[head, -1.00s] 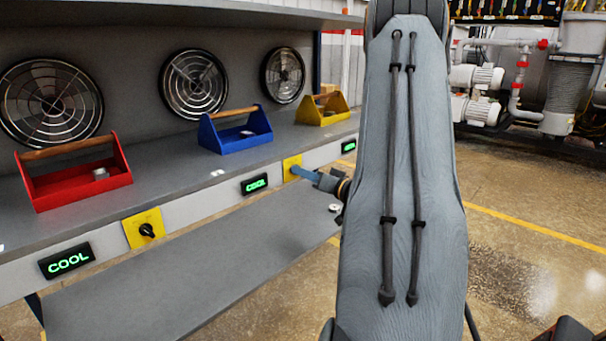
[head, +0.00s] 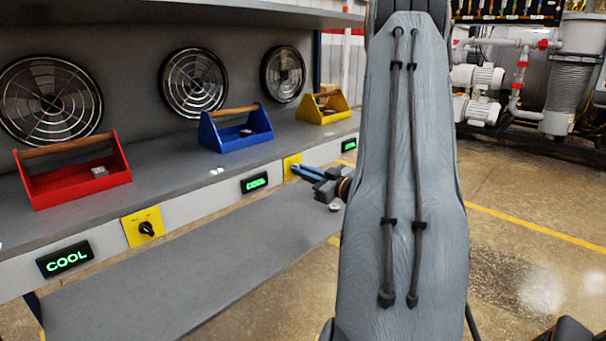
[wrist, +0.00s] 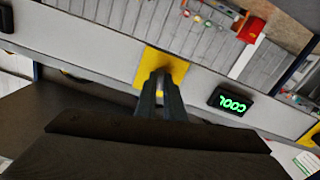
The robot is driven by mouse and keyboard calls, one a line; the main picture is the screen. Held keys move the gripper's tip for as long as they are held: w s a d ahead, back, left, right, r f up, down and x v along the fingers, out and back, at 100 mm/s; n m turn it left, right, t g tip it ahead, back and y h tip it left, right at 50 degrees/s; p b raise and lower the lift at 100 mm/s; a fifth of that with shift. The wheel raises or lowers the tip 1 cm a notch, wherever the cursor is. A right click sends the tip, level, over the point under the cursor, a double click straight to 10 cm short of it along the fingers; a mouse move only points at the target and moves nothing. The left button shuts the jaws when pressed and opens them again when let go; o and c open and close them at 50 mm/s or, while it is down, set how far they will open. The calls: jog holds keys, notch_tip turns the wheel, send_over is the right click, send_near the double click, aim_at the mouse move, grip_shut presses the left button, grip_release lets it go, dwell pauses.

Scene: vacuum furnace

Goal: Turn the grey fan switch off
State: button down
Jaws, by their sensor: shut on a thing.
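A yellow switch plate (head: 291,163) sits on the bench's front edge, between two green-lit COOL displays. My gripper (head: 296,170) reaches it from the right with its blue fingers. In the wrist view my gripper (wrist: 160,77) points straight at the yellow plate (wrist: 178,66), its fingers close together on the switch at the plate's middle. The knob is hidden between the fingertips, so its setting and colour cannot be read. A second yellow plate with a black knob (head: 146,229) is nearer, at the left.
Three round fans (head: 193,83) hang on the back panel. Red (head: 75,184), blue (head: 235,135) and yellow (head: 322,107) toolboxes stand on the bench top (head: 170,175). A lower shelf (head: 190,270) lies beneath. COOL displays (head: 65,258) line the edge. Open floor lies right of the bench.

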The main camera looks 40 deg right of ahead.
jog(key=shift+n+b, duration=0.45)
jog(key=shift+n, duration=1.15)
jog(key=c, duration=1.9)
grip_release()
jog(key=shift+o, duration=0.2)
jog(key=s, duration=0.7)
jog(key=shift+s+d, duration=0.3)
jog(key=shift+s, duration=0.1)
